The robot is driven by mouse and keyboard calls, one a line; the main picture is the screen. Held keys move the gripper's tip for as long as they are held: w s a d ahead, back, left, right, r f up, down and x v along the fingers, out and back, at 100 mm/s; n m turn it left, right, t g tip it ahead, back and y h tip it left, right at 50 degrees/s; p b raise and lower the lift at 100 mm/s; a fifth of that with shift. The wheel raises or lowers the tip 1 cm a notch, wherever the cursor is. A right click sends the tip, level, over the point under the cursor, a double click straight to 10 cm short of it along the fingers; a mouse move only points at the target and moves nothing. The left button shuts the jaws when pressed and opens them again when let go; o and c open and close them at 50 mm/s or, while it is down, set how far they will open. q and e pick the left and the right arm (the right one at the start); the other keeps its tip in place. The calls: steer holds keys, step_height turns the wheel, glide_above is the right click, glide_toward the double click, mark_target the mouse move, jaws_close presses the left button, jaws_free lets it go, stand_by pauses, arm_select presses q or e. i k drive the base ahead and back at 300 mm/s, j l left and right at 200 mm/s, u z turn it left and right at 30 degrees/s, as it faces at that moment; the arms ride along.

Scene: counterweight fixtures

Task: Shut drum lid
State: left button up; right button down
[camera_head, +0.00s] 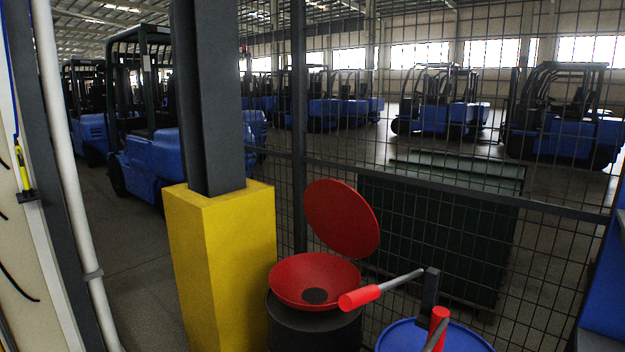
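A round red lid (342,217) stands raised and tilted behind a red funnel-shaped bowl (290,280). The bowl sits open on top of a dark drum (312,326), and a dark round opening shows in its bottom. To its right is a blue drum (400,338), cut off by the lower edge. A grey rod with a red grip (360,298) reaches left from a black upright block (429,297). A second red grip (438,324) with a grey rod is beside it. Neither of my grippers shows.
A yellow post guard (222,265) around a dark column stands close on the left of the drum. A wire mesh fence (560,215) runs behind the drums. A green panel (440,230) and several blue forklifts (440,115) stand beyond it.

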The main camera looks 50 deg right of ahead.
mark_target(338, 214)
steer(key=i+z, duration=0.2)
steer(key=i, duration=0.2)
steer(key=i+j+z, duration=0.25)
steer(key=i, duration=0.15)
steer(key=i+j+z, duration=0.2)
steer(key=i, duration=0.2)
steer(key=i+j+z, duration=0.2)
steer(key=i+z, duration=0.2)
steer(key=i+j+z, duration=0.4)
steer(key=k+l, duration=0.1)
